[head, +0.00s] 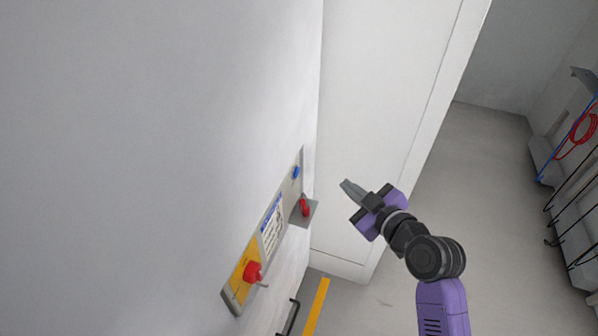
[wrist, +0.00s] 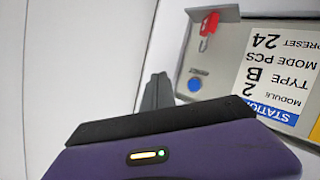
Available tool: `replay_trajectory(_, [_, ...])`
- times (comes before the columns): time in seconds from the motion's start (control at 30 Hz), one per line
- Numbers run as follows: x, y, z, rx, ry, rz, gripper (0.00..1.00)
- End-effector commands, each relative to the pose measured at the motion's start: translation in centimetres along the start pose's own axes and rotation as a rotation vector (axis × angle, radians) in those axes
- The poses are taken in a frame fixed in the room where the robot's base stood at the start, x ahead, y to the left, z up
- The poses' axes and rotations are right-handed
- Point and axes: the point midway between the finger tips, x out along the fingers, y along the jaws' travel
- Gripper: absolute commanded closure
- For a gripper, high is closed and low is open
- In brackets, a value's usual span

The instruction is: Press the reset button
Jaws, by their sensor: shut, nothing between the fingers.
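A control panel (head: 285,212) is fixed to the wall in the head view, left of my gripper. A blue round button (head: 296,172) sits near its far end; it also shows in the wrist view (wrist: 195,85), with a small unreadable label beside it. A red button (head: 253,271) sits on a yellow plate at the panel's near end. My gripper (head: 343,183) is shut and empty, to the right of the blue button and apart from the panel. In the wrist view the fingers (wrist: 157,90) show left of the blue button.
A red key-like part (head: 305,207) sticks out on a small grey bracket (head: 312,214) beside the blue button. A printed station label (head: 271,229) is mid-panel. A white wall corner (head: 375,120) stands behind my gripper. Floor (head: 440,190) is clear to the right; cables (head: 583,128) hang far right.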

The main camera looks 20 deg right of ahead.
Motion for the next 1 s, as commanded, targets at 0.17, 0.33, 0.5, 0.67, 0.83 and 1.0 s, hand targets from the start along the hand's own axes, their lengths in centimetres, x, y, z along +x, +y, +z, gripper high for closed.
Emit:
replay_trajectory(0.17, [0.8, -0.5, -0.8, 0.000, 0.000, -0.002, 1.00])
replay_trajectory(0.33, [2.2, -1.6, -2.0, 0.000, 0.001, -0.002, 1.00])
replay_trajectory(0.5, [3.9, -2.8, -3.1, 0.000, 0.001, -0.002, 1.00])
replay_trajectory(0.67, [5.1, -3.7, -3.9, -0.001, 0.001, -0.001, 1.00])
replay_trajectory(0.83, [5.8, -4.3, -4.3, 0.000, 0.000, -0.001, 1.00])
replay_trajectory(1.0, [6.1, -4.5, -4.5, 0.001, 0.001, 0.000, 1.00])
